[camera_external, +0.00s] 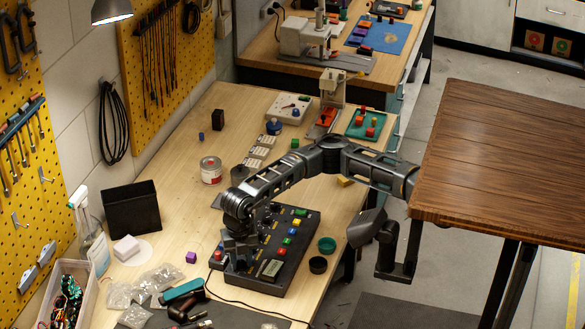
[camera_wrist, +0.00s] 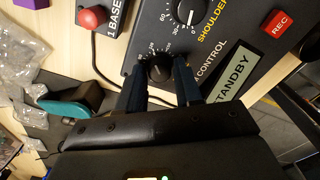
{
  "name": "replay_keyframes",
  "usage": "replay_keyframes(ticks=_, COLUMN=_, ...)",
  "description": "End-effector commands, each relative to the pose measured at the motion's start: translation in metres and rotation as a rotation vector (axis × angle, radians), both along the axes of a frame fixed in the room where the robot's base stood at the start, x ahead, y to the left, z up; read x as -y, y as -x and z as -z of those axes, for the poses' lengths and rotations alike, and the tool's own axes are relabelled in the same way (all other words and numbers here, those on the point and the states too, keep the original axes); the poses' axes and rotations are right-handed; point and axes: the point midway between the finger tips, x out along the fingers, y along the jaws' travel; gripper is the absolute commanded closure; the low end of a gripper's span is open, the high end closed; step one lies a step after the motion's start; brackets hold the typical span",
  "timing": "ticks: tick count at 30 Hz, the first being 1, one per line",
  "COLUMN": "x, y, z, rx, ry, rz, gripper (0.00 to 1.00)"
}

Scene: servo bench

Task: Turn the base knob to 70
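The dark control box (camera_external: 298,232) lies on the wooden bench. In the wrist view its panel (camera_wrist: 140,30) shows two black dials. One black knob (camera_wrist: 158,68) sits between the tips of my gripper's two fingers. Its own label is hidden, though a "1 BASE" tag (camera_wrist: 113,20) shows nearby. The other knob (camera_wrist: 188,12) is beside the word SHOULDER. My gripper (camera_wrist: 157,72) is open, with a finger on each side of the nearer knob and small gaps showing. The external view shows my gripper (camera_external: 238,246) over the box's left part. The knob's pointer is too small to read.
A teal-handled tool (camera_external: 182,291), plastic bags (camera_external: 160,277) and a purple cube (camera_external: 191,257) lie left of the box.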

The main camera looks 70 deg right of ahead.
Motion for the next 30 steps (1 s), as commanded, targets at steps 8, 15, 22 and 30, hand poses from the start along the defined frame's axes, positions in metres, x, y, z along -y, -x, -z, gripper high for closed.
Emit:
replay_keyframes(ticks=8, x=-0.0001, y=0.0001, z=-0.0002, rx=0.000, ry=0.000, rz=0.000, gripper=0.92)
replay_keyframes(ticks=15, x=-0.0001, y=0.0001, z=-0.0002, rx=0.000, ry=0.000, rz=-0.004, gripper=1.00)
replay_keyframes(ticks=22, x=-0.0001, y=0.0001, z=0.0008, rx=0.001, ry=-0.001, rz=-0.064, gripper=1.00)
replay_keyframes(ticks=30, x=0.0001, y=0.0000, z=0.0018, rx=0.003, ry=0.001, rz=-0.253, gripper=1.00)
